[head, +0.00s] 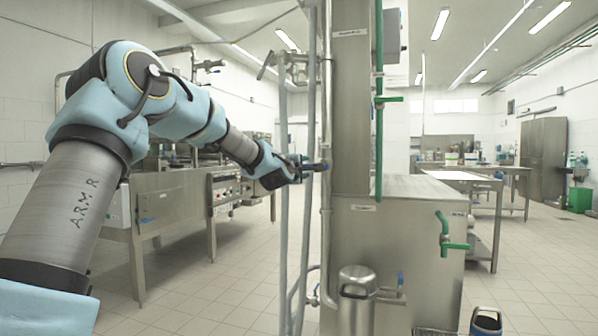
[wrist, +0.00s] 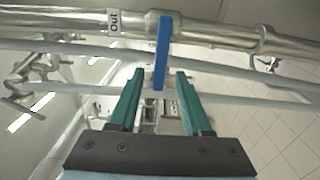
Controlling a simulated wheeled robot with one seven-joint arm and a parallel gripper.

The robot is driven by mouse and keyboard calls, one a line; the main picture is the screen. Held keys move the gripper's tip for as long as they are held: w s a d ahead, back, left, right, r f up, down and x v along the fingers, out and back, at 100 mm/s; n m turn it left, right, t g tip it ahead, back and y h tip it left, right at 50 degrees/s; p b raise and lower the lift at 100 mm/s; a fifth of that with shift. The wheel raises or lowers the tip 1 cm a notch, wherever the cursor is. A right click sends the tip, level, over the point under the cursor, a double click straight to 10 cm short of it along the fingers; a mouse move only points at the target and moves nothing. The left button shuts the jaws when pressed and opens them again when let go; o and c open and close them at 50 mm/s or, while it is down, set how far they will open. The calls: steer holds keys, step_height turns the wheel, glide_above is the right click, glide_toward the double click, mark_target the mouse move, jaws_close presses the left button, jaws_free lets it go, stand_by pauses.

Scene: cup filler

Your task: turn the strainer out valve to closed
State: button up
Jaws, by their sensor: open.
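A blue lever handle (wrist: 162,52) sits on a metal pipe (wrist: 207,33) that carries a label reading "Out" (wrist: 114,22). In the wrist view the lever lies crosswise to the pipe, its free end between my two green fingertips. My gripper (wrist: 160,73) is open, with a gap visible on each side of the lever. In the head view my gripper (head: 312,167) is stretched out to the upright pipe (head: 327,230), beside the steel column. Only a small part of the blue lever (head: 323,166) shows there. I cannot tell whether a finger touches it.
Thin upright pipes (head: 284,220) run close to my gripper. A steel column (head: 350,110) and cabinet (head: 400,250) stand just right of it. Green-handled valves (head: 455,246) and a lower blue-handled valve (head: 400,280) are nearby. A steel bin (head: 357,300) stands in front.

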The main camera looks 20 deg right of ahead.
steer(key=v, duration=0.8)
steer(key=shift+b, duration=0.45)
steer(key=shift+a, duration=0.15)
steer(key=s+a+f+m+g+y, duration=0.2)
steer(key=a+f+m+y, duration=0.15)
steer(key=a+f, duration=0.65)
steer(key=s+a+f+m+g+y, duration=0.3)
steer(key=a+f+y, duration=0.1)
steer(key=a+f, duration=0.65)
steer(key=s+a+f+m+g+y, duration=0.25)
steer(key=s+a+f, duration=0.35)
steer(key=s+a, duration=0.45)
steer(key=s+a+f+m+g+y, duration=0.2)
steer(key=s+a+f+g, duration=0.25)
steer(key=s+a, duration=0.55)
step_height(320, 180, up, 20)
steer(key=w+p, duration=0.1)
steer(key=p, duration=1.9)
steer(key=shift+w, duration=0.4)
steer(key=shift+a+f, duration=0.1)
steer(key=shift+a, duration=0.05)
